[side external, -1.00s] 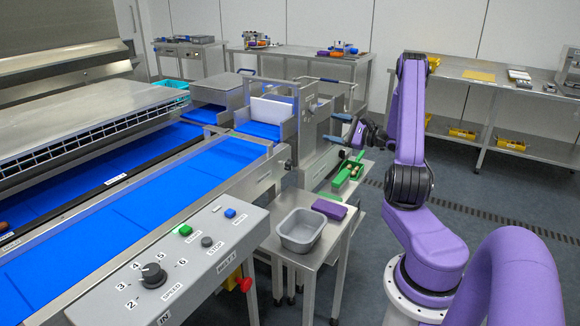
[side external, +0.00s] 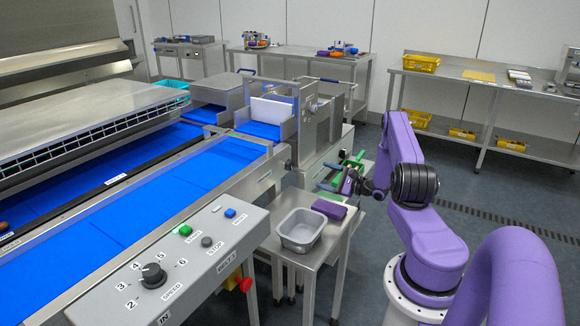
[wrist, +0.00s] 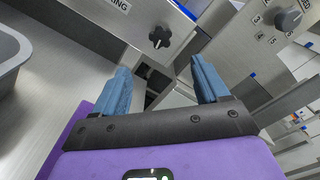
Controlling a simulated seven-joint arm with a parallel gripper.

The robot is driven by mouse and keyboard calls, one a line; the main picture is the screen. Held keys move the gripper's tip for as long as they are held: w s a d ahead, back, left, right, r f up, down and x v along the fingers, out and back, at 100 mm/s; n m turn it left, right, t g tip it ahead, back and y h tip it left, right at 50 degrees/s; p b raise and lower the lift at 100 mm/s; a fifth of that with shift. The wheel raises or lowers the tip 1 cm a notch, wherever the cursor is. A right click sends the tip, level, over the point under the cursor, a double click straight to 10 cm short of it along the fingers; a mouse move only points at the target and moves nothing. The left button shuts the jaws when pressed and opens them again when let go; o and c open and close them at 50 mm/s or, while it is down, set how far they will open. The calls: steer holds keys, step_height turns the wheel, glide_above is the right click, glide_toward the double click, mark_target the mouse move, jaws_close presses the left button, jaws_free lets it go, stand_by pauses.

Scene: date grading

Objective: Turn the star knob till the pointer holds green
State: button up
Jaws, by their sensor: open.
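The star knob (wrist: 159,37), small and black with several lobes, shows in the wrist view on a metal plate, beyond my fingertips and roughly centred between them. A label ending in "KING" is left of it. My gripper (wrist: 160,68) is open, with two blue fingers apart and nothing between them; they stop short of the knob. In the side view my gripper (side external: 330,175) hangs low over the far end of the small steel table. I cannot make out the star knob there. No pointer or green band can be made out in either view.
The speed knob (side external: 153,276) is on the control panel (side external: 200,265). Blue belts run left.

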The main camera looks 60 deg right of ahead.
mark_target(291, 165)
steer(key=w, duration=1.5)
steer(key=shift+w, duration=0.4)
steer(key=c, duration=1)
